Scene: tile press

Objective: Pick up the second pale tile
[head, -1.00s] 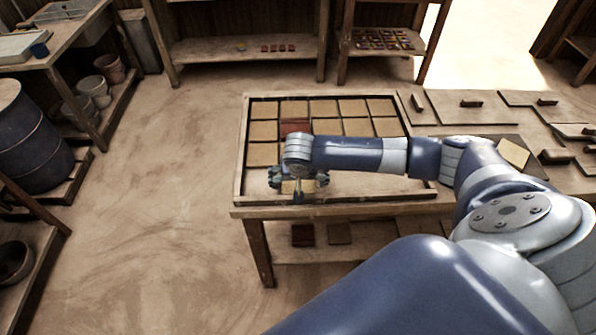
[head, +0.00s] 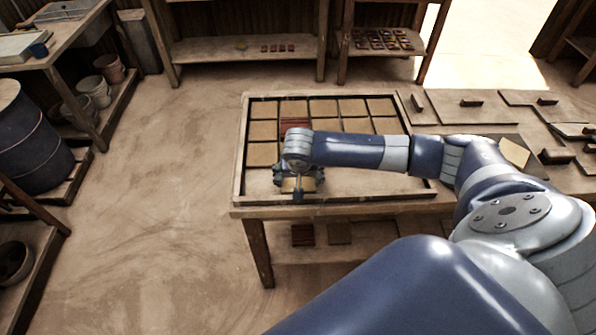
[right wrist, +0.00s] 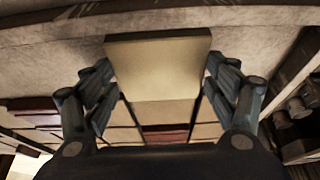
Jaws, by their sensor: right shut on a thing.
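My right gripper (head: 299,188) is over the near left part of the tiled tray (head: 380,190) on the bench. It is shut on a pale tile (right wrist: 158,65), which sits between its fingers in the right wrist view. In the head view the tile (head: 292,185) shows only in part, under the wrist and fingers. Whether it is clear of the tray floor is hard to tell. Another pale tile (head: 514,152) lies on a dark board at the bench's right. My left gripper is not in view.
The tray holds rows of tan tiles (head: 264,131) and a dark red tile (head: 294,124). Its near right part is bare. Boards with handles (head: 470,103) lie on the bench to the right. More tiles (head: 302,235) are on the shelf below.

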